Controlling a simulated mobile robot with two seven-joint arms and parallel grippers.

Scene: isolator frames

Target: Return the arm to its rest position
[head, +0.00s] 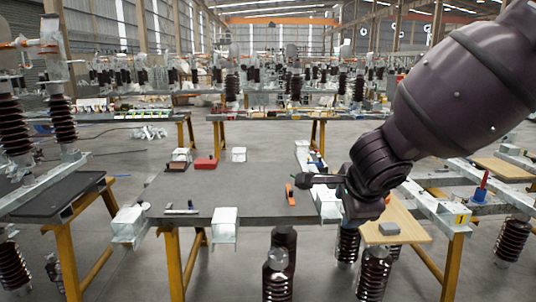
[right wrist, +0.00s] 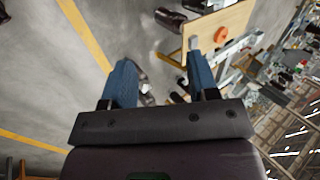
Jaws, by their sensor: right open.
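My right arm (head: 455,95) comes in from the upper right in the head view and bends down at the wrist over the right end of the grey table (head: 250,190). Its fingers are not clearly seen there. In the right wrist view my right gripper (right wrist: 160,75) has two blue fingers spread well apart, with nothing between them that I can see held. Bare floor and blurred metal parts show beyond the fingers. My left arm and gripper are not in view.
The grey table holds a red box (head: 205,163), an orange-handled tool (head: 290,194) and small metal parts. A wooden board (head: 398,228) lies right of it, below my wrist. Ribbed insulators (head: 373,272) stand in front. A dark-topped table (head: 55,195) stands left, with floor between.

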